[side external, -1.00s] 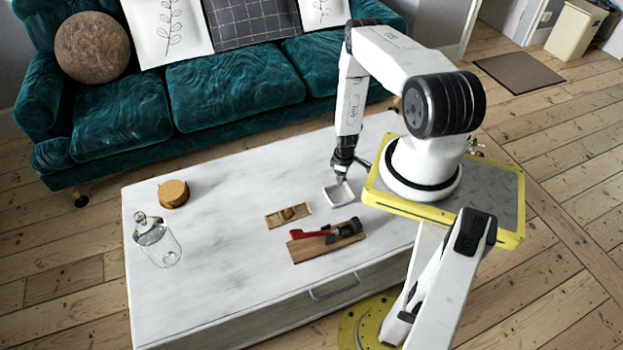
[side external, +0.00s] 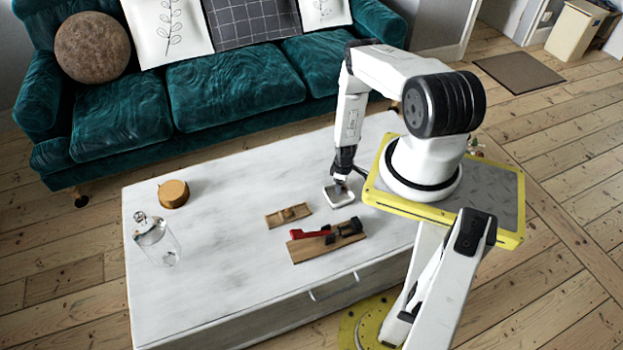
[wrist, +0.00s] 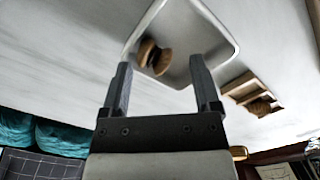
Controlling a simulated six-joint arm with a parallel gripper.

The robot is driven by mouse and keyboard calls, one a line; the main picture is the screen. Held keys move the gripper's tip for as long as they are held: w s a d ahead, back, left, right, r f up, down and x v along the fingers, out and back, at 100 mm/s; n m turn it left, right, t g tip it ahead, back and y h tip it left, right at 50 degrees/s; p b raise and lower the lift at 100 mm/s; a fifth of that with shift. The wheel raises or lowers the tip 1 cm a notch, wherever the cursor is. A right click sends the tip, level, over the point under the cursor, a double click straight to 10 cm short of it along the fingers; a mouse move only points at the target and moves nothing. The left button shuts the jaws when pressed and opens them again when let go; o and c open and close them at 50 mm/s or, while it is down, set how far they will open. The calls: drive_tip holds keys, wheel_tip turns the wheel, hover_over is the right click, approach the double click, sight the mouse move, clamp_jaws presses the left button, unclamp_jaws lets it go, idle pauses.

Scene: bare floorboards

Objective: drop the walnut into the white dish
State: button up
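The white dish (side external: 350,202) stands on the pale table, and its rim and inside show in the wrist view (wrist: 205,68). A brown walnut-like piece (wrist: 154,58) shows within the dish's outline, close to the left fingertip; it looks like two rounded parts. My gripper (wrist: 160,75) has its fingers wide apart over the near part of the dish, with no object spanning the gap. In the side view my gripper (side external: 345,177) is low over the dish and hides part of it. Whether the piece touches the left finger cannot be told.
A small wooden tray (side external: 275,221) with a brown lump (wrist: 260,107) lies left of the dish. Nearer is a wooden board (side external: 303,252) with a red-handled tool (side external: 312,234). A glass jar (side external: 157,243) and round wooden box (side external: 173,193) stand left. The middle-left tabletop is clear.

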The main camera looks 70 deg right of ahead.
idle(0.4)
drive_tip(key=shift+r, duration=3.9)
drive_tip(key=shift+w+r, duration=0.2)
drive_tip(key=shift+r, duration=0.05)
drive_tip(key=w+a+r, duration=0.3)
drive_tip(key=w+r, duration=0.2)
drive_tip(key=r, duration=0.3)
drive_tip(key=w+a+r+t, duration=0.1)
drive_tip(key=w+a+r, duration=0.3)
drive_tip(key=r, duration=0.3)
drive_tip(key=w+a+r, duration=0.3)
drive_tip(key=w+r, duration=0.2)
drive_tip(key=r, duration=0.3)
drive_tip(key=s+a+r, duration=0.3)
drive_tip(key=a+r, duration=0.5)
drive_tip(key=a, duration=0.1)
drive_tip(key=s+a+r+t, duration=0.1)
drive_tip(key=s+a+r, duration=0.3)
drive_tip(key=a+r, duration=0.5)
drive_tip(key=shift+a+r+t, duration=0.2)
drive_tip(key=shift+a+t, duration=0.1)
drive_tip(key=shift+a, duration=0.45)
